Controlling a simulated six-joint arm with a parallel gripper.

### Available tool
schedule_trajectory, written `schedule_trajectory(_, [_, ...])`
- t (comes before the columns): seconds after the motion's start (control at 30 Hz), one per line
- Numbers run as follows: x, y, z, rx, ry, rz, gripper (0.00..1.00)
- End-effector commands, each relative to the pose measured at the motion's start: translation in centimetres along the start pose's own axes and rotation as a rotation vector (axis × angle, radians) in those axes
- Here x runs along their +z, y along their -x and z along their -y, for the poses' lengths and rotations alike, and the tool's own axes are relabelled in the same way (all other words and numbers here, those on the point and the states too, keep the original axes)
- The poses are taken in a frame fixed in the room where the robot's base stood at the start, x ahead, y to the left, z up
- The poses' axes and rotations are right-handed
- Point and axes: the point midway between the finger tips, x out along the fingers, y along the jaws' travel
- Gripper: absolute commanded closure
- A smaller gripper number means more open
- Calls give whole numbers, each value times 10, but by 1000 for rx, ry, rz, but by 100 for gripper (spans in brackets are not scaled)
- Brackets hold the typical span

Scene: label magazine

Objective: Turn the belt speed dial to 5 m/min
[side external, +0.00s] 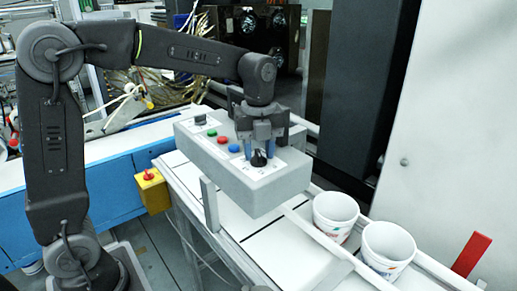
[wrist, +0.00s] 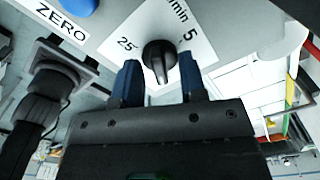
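The belt speed dial is a black knob (wrist: 158,55) on a white label with "25" to its left, "5" to its right and part of "/min" above. Its narrow end points down in the wrist view, between the numbers' sides; I cannot make out a pointer mark. In the side view the dial (side external: 258,159) sits on the near end of the grey control box (side external: 262,193). My gripper (wrist: 158,66) has its two blue fingers on either side of the knob, with gaps visible in the wrist view. It is open over the dial, also in the side view (side external: 260,149).
The box also carries green (side external: 210,134), red (side external: 222,140) and blue (side external: 234,148) buttons. A "ZERO" label (wrist: 62,22) shows in the wrist view. Two white cups (side external: 335,216) stand right of the box along the conveyor. A yellow box with a red knob (side external: 152,190) is at left.

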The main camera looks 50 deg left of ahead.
Motion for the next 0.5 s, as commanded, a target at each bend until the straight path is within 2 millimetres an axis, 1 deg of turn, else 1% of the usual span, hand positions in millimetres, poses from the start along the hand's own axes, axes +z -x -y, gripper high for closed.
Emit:
schedule_trajectory(0.23, [0,-1,0,0,0,0,62])
schedule_trajectory(0.5, [0,0,0,0,0,0,88])
